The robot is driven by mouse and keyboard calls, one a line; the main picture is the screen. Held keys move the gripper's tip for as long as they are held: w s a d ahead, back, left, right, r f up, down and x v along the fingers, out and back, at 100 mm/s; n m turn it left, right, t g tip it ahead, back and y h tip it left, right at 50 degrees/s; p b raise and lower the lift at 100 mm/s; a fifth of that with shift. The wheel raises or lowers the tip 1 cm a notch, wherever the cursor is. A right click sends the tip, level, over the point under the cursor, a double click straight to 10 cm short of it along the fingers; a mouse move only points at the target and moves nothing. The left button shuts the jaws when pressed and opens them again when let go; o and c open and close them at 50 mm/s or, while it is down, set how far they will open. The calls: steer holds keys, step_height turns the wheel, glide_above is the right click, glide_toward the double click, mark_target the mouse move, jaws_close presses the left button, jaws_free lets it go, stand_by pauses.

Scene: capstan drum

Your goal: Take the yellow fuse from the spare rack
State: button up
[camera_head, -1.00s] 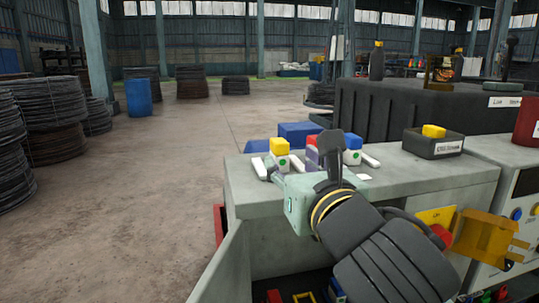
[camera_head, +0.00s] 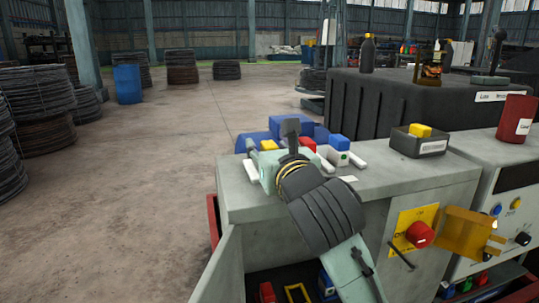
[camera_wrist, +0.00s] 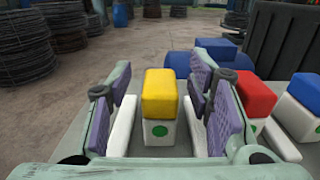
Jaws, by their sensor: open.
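The yellow fuse (camera_head: 269,145) stands upright in a row on the grey bench top, with a red fuse (camera_head: 308,143) and a blue fuse (camera_head: 339,142) to its right. In the wrist view the yellow fuse (camera_wrist: 159,95) has a yellow cap over a white body with a green dot. My gripper (camera_wrist: 162,100) is open, with its purple-padded fingers on either side of the yellow fuse and visible gaps at both sides. In the head view my gripper (camera_head: 277,150) partly hides the fuse's lower part and its holder.
A black tray (camera_head: 427,147) with another yellow block (camera_head: 420,130) sits farther right on the bench; its label is unreadable. A red knob (camera_head: 419,234) and an amber flap (camera_head: 467,232) are on the bench front. White arms flank the fuses closely.

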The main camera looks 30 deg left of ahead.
steer(key=shift+c, duration=0.2)
jaws_close()
stand_by(0.3)
steer(key=shift+r, duration=0.1)
